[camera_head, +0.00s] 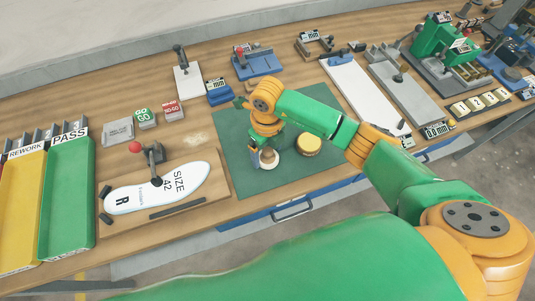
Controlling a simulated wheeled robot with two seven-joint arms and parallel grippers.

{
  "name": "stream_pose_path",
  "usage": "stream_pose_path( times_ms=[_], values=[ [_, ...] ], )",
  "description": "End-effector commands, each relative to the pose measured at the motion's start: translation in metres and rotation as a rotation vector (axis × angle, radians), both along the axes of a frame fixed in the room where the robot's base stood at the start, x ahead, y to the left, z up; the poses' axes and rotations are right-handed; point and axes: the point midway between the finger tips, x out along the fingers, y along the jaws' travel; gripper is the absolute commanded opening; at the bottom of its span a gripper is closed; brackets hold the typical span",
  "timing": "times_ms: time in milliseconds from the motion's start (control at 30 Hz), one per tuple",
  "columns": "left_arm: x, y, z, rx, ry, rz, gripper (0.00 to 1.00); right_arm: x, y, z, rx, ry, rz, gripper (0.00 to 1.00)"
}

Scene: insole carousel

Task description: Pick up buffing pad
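A green mat (233,172) lies on the bench. On it are two small round pieces: one with a yellow top and brown side (308,145), and one with a pale top and brown base (268,160). I cannot tell for certain which is the buffing pad. My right gripper (266,156) points down at the pale-topped piece and partly covers it. The yellow-topped piece stands apart, just right of it. The fingers are too small and overlapped to show whether they grip. My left gripper is not in view.
A white insole marked SIZE 42 (135,196) lies on a wooden board at left, with a red-knobbed clamp (150,158). Green PASS (68,190) and yellow REWORK (22,215) trays stand far left. A white-topped fixture (365,98) and a green press (440,45) are at right.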

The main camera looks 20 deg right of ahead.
Motion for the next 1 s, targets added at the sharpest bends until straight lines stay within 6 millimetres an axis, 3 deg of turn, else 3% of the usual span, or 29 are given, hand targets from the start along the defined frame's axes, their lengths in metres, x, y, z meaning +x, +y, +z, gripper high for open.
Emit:
stream_pose_path(
  times_ms=[33,200,233,567,700,833,900,1000],
  values=[
    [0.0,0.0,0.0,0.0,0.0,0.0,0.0,0.0,0.0,0.0,0.0,0.0,0.0,0.7],
    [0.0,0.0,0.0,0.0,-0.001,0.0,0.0,0.0,0.0,0.0,0.001,0.0,0.0,0.24],
    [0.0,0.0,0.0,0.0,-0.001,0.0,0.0,0.0,0.0,0.0,0.001,0.0,0.0,0.2],
    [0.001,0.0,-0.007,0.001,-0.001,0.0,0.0,0.001,0.0,0.007,0.002,-0.002,0.001,0.2],
    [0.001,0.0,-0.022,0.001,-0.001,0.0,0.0,-0.001,0.004,0.032,0.002,-0.007,0.005,0.2],
    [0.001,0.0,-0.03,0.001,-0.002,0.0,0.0,-0.019,0.028,0.068,0.005,-0.01,0.011,0.2],
    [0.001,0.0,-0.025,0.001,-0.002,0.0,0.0,-0.028,0.04,0.092,0.0,-0.01,0.009,0.2],
    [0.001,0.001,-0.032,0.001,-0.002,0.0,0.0,-0.048,0.066,0.103,-0.001,-0.007,0.012,0.2]
  ],
)
